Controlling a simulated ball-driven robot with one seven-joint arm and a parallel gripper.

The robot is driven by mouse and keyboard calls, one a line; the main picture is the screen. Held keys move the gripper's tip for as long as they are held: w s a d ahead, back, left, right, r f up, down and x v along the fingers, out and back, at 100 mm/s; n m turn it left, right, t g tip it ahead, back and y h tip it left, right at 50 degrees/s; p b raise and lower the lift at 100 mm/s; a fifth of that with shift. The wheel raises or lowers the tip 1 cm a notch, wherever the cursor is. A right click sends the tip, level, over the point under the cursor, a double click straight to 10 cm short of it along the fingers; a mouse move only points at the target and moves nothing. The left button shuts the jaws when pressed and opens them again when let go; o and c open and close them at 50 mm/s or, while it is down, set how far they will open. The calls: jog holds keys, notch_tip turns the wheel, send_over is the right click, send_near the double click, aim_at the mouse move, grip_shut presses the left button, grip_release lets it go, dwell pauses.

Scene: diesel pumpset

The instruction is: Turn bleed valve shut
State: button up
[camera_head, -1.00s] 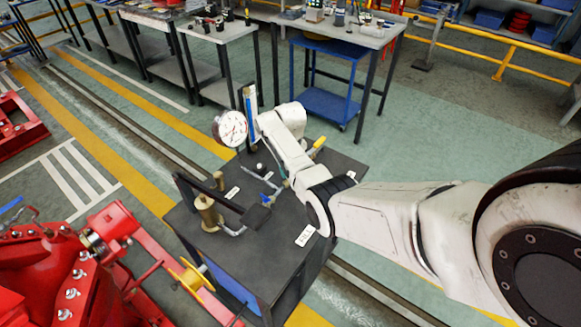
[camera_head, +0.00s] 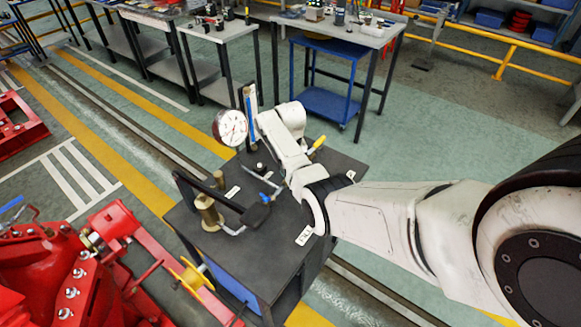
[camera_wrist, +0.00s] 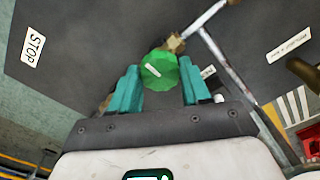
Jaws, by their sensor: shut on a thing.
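The bleed valve shows in the wrist view as a faceted green knob (camera_wrist: 160,72) with a small pale mark on its face. It sits on a brass fitting (camera_wrist: 175,43) joined to a grey pipe. My gripper (camera_wrist: 159,66) has its two teal fingers on either side of the knob and is shut on it. In the head view my arm's last links reach down to the dark bench top (camera_head: 245,262), and they hide the fingers and the knob.
A round dial gauge (camera_head: 230,127) stands left of my wrist. A hand pump with a long dark lever (camera_head: 212,194) and brass body (camera_head: 208,214) is on the bench. A yellow handle (camera_head: 317,144) lies just beyond my arm. Red machinery (camera_head: 60,270) fills the lower left.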

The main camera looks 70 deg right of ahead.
jog(key=o, duration=1.1)
jog(key=shift+c, duration=0.2)
jog(key=shift+r, duration=0.15)
notch_tip(320, 180, up, 11)
jog(key=shift+f+b, duration=0.2)
jog(key=shift+b, duration=0.15)
